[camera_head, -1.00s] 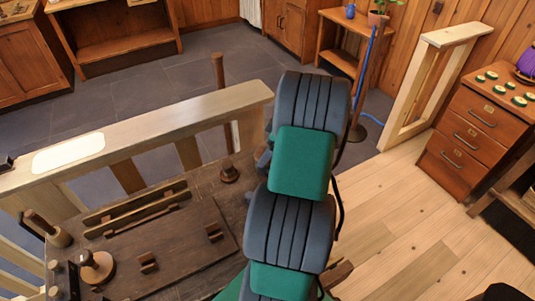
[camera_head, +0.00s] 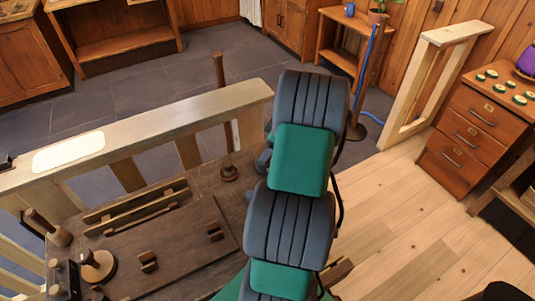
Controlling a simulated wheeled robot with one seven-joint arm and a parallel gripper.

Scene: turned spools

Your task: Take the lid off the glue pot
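A round, squat wooden piece with a pale rim and a knob on top (camera_head: 98,266) stands on the dark workbench (camera_head: 185,245) at the lower left. It may be the lidded glue pot, but I cannot be sure. Narrow dark parts, probably the fingers of my gripper (camera_head: 66,278), show just left of it at the lower left. I cannot tell whether they touch anything or how far apart they are. My arm crosses the middle of the picture and leaves at the bottom edge, so my wrist is hidden.
A small dark turned piece (camera_head: 229,172) stands near the back of the bench. A wooden cylinder (camera_head: 47,228) lies at its left. A pale beam (camera_head: 150,120) runs behind the bench. A drawer cabinet (camera_head: 470,135) stands at right, with open plank floor (camera_head: 400,215) before it.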

